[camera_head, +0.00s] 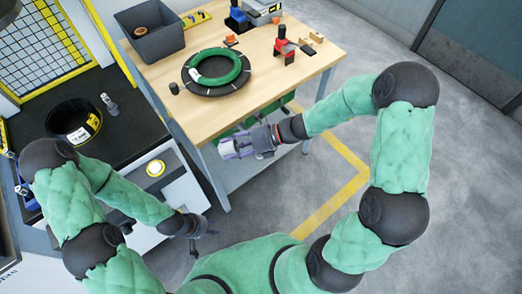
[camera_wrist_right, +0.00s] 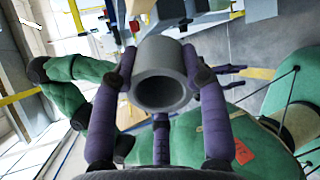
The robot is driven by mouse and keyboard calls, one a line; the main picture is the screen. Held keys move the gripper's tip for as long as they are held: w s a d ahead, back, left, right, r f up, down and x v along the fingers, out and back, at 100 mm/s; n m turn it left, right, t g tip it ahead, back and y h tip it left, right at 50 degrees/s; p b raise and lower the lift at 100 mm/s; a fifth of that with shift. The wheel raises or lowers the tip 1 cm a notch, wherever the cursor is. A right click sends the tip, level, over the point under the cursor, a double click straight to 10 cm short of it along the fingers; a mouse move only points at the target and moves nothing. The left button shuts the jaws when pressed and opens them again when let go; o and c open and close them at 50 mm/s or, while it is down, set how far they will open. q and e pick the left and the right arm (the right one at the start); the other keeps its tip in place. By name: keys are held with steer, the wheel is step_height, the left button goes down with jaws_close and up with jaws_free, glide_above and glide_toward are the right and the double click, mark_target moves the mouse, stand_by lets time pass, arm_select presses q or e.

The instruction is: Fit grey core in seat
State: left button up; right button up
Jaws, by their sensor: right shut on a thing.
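The grey core (camera_wrist_right: 160,55), a short hollow cylinder with an open end facing the camera, is held between the purple fingers of my right gripper (camera_wrist_right: 161,82) in the right wrist view. In the head view, my right gripper (camera_head: 238,146) is in the air near the wooden table's front edge; the core is too small there to make out clearly. My left gripper (camera_head: 203,230) hangs low, beside the dark bench; whether it is open is unclear. A black round drum (camera_head: 72,112) stands on the bench. I cannot tell which part is the seat.
The wooden table (camera_head: 255,112) carries a green coil (camera_head: 231,76) on a black disc (camera_head: 193,90), a grey bin (camera_head: 165,42), a red clamp-like tool (camera_head: 283,46) and several small parts. The floor at right is clear.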

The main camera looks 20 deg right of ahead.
steer(key=w+d+f+m+t+b, duration=0.2)
steer(key=w+d+f+m+t, duration=0.1)
steer(key=t, duration=0.4)
steer(key=shift+w+d+f+m+h, duration=0.25)
steer(key=shift+w+d+m+h, duration=0.25)
steer(key=shift+d+m, duration=0.45)
steer(key=w+d+f+m+t+h, duration=0.1)
steer(key=d+f+t, duration=0.1)
steer(key=w+d+f+m+t+h+b, duration=0.1)
steer(key=d+f+m+t, duration=0.1)
steer(key=d, duration=0.1)
steer(key=w+d+f+m+t+h+b, duration=0.1)
steer(key=d+f+m+h, duration=0.1)
steer(key=shift+w+d+f+t, duration=0.1)
steer(key=shift+w+d+t, duration=0.1)
steer(key=shift+d+t, duration=0.15)
steer(key=w+f, duration=0.1)
steer(key=f, duration=0.4)
steer(key=w+f+m+t+h, duration=0.1)
steer(key=f, duration=0.4)
steer(key=w+f+h, duration=0.1)
steer(key=f, duration=0.5)
steer(key=shift+w+d+f+m, duration=0.1)
steer(key=shift+w+d+m, duration=0.15)
steer(key=shift+w+d, duration=0.15)
steer(key=x, duration=0.5)
steer(key=shift+w+a, duration=0.1)
steer(key=shift+w, duration=0.25)
